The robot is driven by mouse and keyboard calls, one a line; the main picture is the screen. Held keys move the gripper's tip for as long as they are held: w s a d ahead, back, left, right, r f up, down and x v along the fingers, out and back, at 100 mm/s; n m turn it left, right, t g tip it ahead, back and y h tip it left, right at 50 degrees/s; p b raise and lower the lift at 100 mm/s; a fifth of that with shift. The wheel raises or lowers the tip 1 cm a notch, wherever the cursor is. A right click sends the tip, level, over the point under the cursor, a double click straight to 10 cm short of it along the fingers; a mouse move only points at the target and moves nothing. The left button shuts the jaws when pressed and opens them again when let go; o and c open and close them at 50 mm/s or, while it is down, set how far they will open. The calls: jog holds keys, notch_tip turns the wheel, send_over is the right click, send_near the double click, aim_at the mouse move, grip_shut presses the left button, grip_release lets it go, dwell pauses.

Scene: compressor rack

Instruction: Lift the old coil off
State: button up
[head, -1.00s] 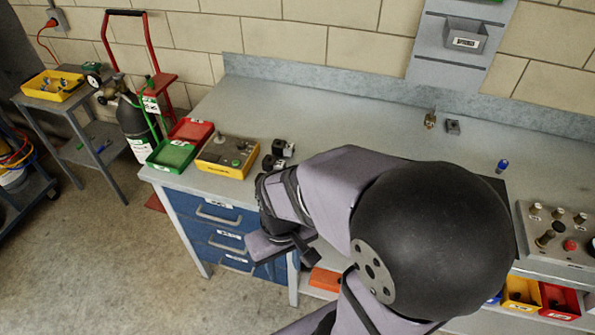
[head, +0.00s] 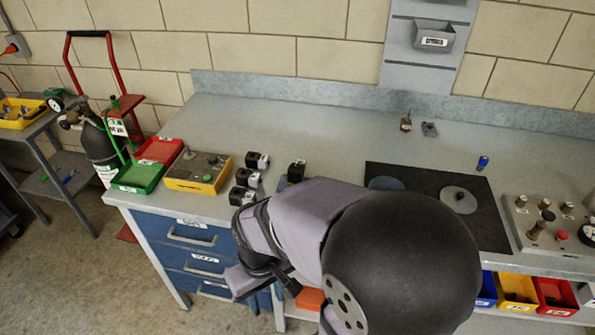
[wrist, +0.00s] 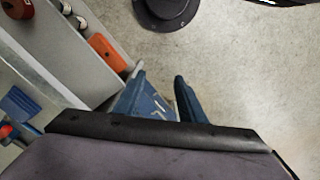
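Several small black-and-pale coil-like blocks stand on the bench in the head view: one at the back (head: 257,161), one in the middle (head: 247,178), one at the front (head: 241,196) and one further right (head: 297,170), partly behind my arm. I cannot tell which, if any, is the old coil. A small brass fitting (head: 406,123) stands at the back of the bench beside a small grey block (head: 429,129). My gripper (wrist: 160,88) shows in the wrist view with its fingers apart and nothing seen between them, pointing down past the bench front. My arm hides part of the bench.
A black mat (head: 385,173) with a grey disc (head: 459,200) lies right of centre. A yellow-edged panel (head: 198,172), green tray (head: 139,174) and red tray (head: 160,150) are left. A control panel (head: 560,225) is right.

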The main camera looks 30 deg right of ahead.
jog(key=shift+o, duration=0.3)
jog(key=o, duration=0.4)
